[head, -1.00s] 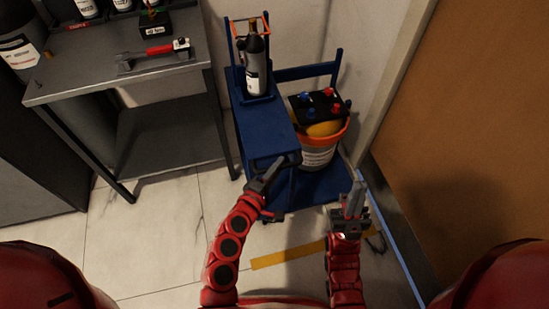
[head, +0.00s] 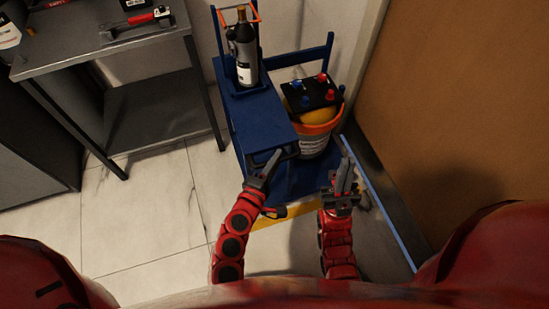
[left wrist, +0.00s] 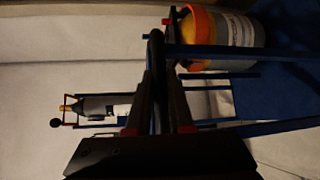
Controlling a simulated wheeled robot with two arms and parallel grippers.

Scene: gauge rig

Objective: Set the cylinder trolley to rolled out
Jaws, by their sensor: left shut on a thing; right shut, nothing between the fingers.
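The cylinder trolley (head: 262,108) is a blue frame against the wall, right of the bench. A dark grey cylinder (head: 244,62) with a white label stands upright on it, with an orange frame (head: 238,14) at its top. My left gripper (head: 272,160) is at the black handle (head: 288,153) on the trolley's near end. In the left wrist view the dark handle bar (left wrist: 156,75) lies between the fingers of my left gripper (left wrist: 160,95), which is shut on it. My right gripper (head: 344,172) is shut and empty, right of the handle, above the trolley's base.
A metal bench (head: 110,62) with a red-handled tool (head: 138,21) is on the left. A brown panel (head: 460,110) bounds the right. Tiled floor (head: 140,215) is clear at left.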

